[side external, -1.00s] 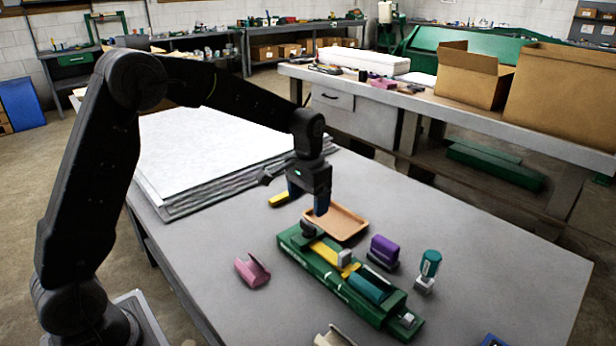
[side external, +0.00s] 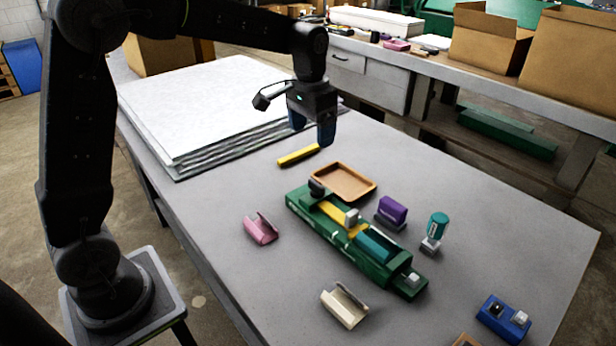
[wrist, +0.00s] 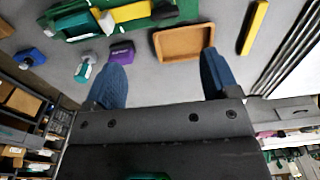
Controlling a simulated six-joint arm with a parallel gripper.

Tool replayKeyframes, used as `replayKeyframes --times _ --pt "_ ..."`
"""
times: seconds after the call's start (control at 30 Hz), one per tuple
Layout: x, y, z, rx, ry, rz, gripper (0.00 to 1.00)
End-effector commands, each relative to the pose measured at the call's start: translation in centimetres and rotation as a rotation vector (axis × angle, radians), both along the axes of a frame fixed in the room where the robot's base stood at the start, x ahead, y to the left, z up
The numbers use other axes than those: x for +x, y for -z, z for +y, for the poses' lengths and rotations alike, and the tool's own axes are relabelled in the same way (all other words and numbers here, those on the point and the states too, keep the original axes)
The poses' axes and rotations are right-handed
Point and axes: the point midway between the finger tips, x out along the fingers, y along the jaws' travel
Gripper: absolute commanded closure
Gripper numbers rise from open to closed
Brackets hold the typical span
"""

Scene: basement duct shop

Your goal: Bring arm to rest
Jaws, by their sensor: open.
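My gripper (side external: 312,138) is open and empty, raised above the table behind the tan tray. Its two blue fingers point down; in the wrist view (wrist: 162,70) they stand apart with nothing between them. The tan tray (side external: 325,187) lies empty on the table and also shows in the wrist view (wrist: 160,47). A yellow bar (side external: 298,156) lies behind the tray, close to the gripper in the side view. A long green fixture (side external: 300,208) in front of the tray holds a yellow strip (side external: 335,213) and a teal piece (side external: 376,246).
A purple block (side external: 392,210), a teal-topped piece (side external: 437,226), a pink channel piece (side external: 261,228), a cream channel piece (side external: 344,305) and a blue box (side external: 503,318) stand around the fixture. Stacked white sheets (side external: 195,105) cover the table's back left. The right of the table is mostly clear.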

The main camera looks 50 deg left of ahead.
Motion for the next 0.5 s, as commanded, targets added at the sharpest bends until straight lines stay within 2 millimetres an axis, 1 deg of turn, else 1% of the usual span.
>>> replayKeyframes --times 0.03,0.07,0.1,0.17,0.2,0.37,0.4,0.5 --pt "-1.5 -1.4 -0.5 0.003 0.001 -0.031 0.19" --pt "-2.5 -2.0 -0.7 0.003 0.001 -0.049 0.19" --pt "-3.8 -2.8 -1.0 0.005 0.0 -0.074 0.19" --pt "-5.9 -3.8 -1.5 0.006 -0.002 -0.111 0.19" --pt "-7.3 -4.3 -1.8 0.007 -0.003 -0.134 0.19" --pt "-12.9 -5.4 -2.8 0.007 -0.006 -0.233 0.19" --pt "-14.3 -5.5 -3.0 0.006 -0.007 -0.258 0.19" --pt "-17.6 -5.2 -3.5 0.003 -0.007 -0.317 0.19"
